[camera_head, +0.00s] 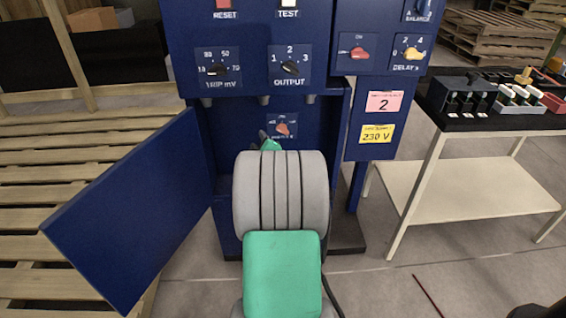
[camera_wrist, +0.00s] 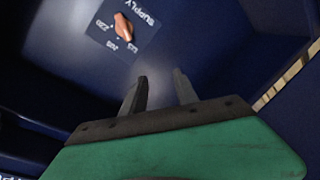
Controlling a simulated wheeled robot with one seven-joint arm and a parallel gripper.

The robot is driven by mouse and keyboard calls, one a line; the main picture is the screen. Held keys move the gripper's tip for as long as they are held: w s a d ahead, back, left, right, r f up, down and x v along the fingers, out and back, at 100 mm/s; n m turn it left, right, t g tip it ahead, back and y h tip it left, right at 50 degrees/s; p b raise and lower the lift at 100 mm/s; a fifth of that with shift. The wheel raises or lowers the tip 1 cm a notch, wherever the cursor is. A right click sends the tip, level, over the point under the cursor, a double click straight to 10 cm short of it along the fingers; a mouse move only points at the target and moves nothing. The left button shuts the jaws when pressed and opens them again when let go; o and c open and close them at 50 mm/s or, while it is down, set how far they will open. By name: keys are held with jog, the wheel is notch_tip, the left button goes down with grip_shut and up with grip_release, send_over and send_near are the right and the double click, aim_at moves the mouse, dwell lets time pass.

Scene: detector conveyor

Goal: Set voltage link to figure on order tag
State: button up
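The voltage link looks like a small orange-copper knob (camera_wrist: 123,27) on a blue plate marked SUPPLY (camera_wrist: 142,22), upside down in the wrist view. Several small figures sit beside it; one looks like 220, the others are hard to read. In the head view the knob (camera_head: 283,129) is inside the open lower compartment. A yellow tag (camera_head: 376,134) reads 230 V; a pink tag (camera_head: 384,103) above it reads 2. My gripper (camera_wrist: 160,74) is open and empty inside the compartment, its fingertips apart from the knob. My arm hides much of the compartment in the head view.
The blue door (camera_head: 128,212) hangs open to the left. Above are the TRIP mV knob (camera_head: 217,70), OUTPUT knob (camera_head: 290,67), red switch (camera_head: 359,53) and yellow DELAY knob (camera_head: 412,53). A bench (camera_head: 480,123) with parts stands right; pallets (camera_head: 60,165) lie left.

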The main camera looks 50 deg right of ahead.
aim_at(283, 132)
jog(key=s+d+f+h+b, duration=0.1)
jog(key=s+d+f+h, duration=0.2)
jog(key=s+d, duration=0.25)
jog(key=b+x, duration=0.1)
jog(key=x, duration=0.6)
jog(key=shift+s+d, duration=0.1)
jog(key=shift+d, duration=0.2)
jog(key=shift+w+d+r+b, duration=0.1)
jog(key=shift+w+d+b, duration=0.25)
jog(key=shift+d, duration=0.1)
jog(key=shift+c, duration=0.4)
grip_shut()
